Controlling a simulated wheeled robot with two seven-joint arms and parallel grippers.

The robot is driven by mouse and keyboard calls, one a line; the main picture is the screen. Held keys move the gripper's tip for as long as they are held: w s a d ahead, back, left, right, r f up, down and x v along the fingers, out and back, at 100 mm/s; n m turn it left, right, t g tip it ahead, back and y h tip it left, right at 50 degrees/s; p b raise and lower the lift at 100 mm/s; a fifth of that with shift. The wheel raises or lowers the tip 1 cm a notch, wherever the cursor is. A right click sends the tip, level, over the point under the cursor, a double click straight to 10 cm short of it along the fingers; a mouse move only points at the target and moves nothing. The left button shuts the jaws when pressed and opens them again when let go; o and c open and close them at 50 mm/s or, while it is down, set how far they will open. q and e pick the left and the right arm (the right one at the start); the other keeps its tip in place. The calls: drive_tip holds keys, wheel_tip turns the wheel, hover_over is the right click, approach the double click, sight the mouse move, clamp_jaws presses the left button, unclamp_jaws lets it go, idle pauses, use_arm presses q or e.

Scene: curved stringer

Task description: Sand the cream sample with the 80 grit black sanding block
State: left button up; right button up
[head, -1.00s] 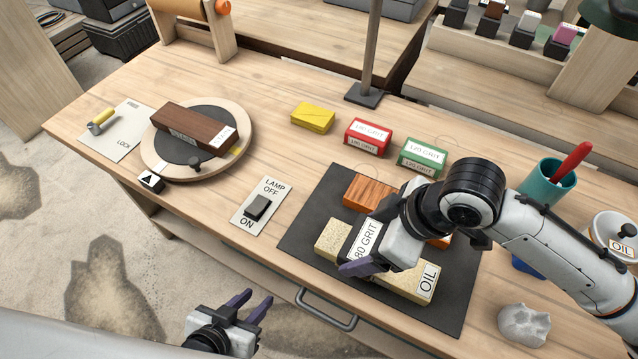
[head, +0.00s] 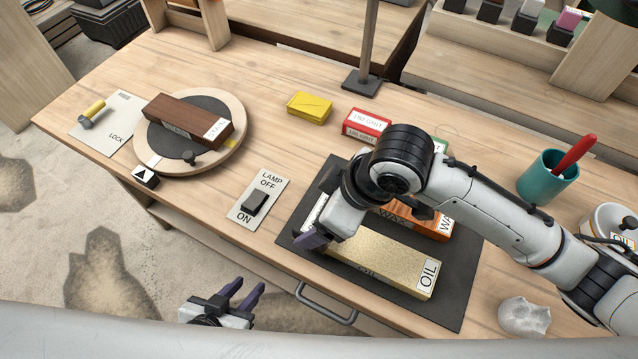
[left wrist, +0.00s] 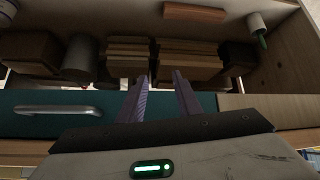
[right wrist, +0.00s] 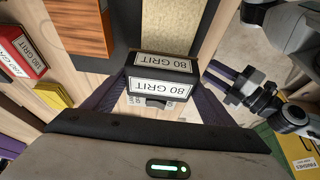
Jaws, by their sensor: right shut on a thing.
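The cream sample (head: 385,262), labelled OIL, lies on the dark mat (head: 455,305); it also shows in the right wrist view (right wrist: 167,25). My right gripper (head: 312,238) is shut on the black 80 grit sanding block (right wrist: 162,75), at the left end of the cream sample. The block is mostly hidden by the gripper in the head view. I cannot tell whether it touches the sample. My left gripper (head: 243,294) is open and empty in front of the table edge; its parted fingers show in the left wrist view (left wrist: 162,82).
An orange sample (head: 425,216) labelled WAX lies behind the cream one. Red (head: 366,125) and mostly hidden green (head: 440,145) grit blocks and a yellow block (head: 310,107) stand behind the mat. A lamp switch (head: 254,203) and turntable (head: 238,118) with a dark sample are left.

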wheel_tip(320, 180, up, 3)
drive_tip(key=shift+f, duration=0.1)
drive_tip(key=shift+r, duration=2.5)
drive_tip(key=shift+d, duration=0.1)
